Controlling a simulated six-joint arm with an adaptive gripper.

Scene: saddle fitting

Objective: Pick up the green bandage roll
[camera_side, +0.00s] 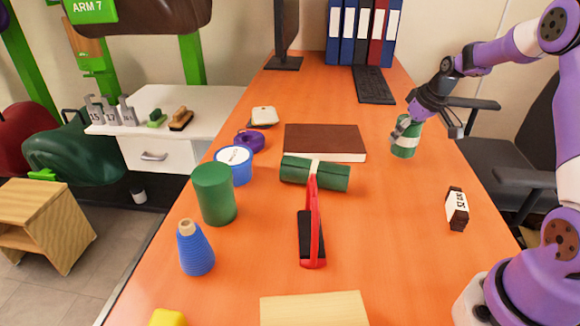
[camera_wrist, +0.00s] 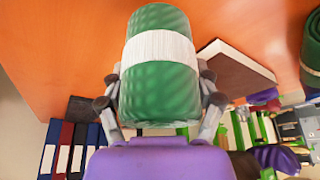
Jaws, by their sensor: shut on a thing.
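The green bandage roll (camera_side: 404,150) with a white band is upright at the right side of the orange table, right of the brown book. In the wrist view the green bandage roll (camera_wrist: 160,92) fills the space between my fingers, its white band across the upper middle. My gripper (camera_side: 425,122) reaches it from above and right. In the wrist view my gripper (camera_wrist: 160,88) has a finger against each side of the roll. My gripper is shut on it. I cannot tell whether the roll's base touches the table.
A brown book (camera_side: 325,142) lies left of the roll. A darker green strapped roll (camera_side: 330,177) lies in front of the book. A green cylinder (camera_side: 214,195) stands at left. A keyboard (camera_side: 374,85) and binders (camera_side: 363,32) are behind.

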